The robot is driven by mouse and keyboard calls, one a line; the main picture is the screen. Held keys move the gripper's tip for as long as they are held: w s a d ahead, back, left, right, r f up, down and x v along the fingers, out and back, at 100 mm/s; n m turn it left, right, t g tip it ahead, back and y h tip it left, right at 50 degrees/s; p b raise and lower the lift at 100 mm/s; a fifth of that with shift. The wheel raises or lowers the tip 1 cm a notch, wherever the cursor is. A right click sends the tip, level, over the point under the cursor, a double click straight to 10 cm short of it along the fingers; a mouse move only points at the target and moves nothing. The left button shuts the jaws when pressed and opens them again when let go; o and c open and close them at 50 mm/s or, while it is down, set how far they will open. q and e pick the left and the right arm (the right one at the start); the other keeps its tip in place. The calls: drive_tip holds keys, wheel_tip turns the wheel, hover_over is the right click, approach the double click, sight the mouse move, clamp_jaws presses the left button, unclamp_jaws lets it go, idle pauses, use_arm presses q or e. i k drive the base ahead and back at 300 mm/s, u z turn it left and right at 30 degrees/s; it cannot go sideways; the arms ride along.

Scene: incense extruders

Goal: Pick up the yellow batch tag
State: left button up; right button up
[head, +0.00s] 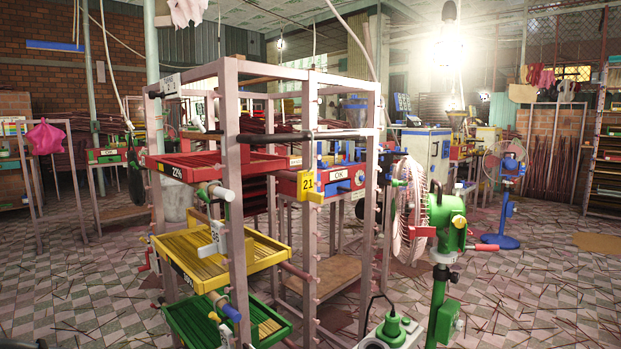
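The yellow batch tag (308,183), marked 21, hangs upright on the front right post of the pinkish metal rack (233,190) in the middle of the head view. A small yellow piece (317,197) sticks out at its lower right. The tag faces me and nothing covers it. Neither of my grippers shows in the head view.
The rack holds a red tray (190,168), a yellow tray (215,262) and a green tray (190,318). A green fan (442,225) stands close on its right. A blue fan (510,190) stands farther back. Thin sticks litter the tiled floor at right.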

sight(305, 191)
drive_tip(key=k, duration=0.2)
drive_tip(key=z, duration=1.15)
drive_tip(key=i, duration=0.8)
drive_tip(key=u, duration=1.45)
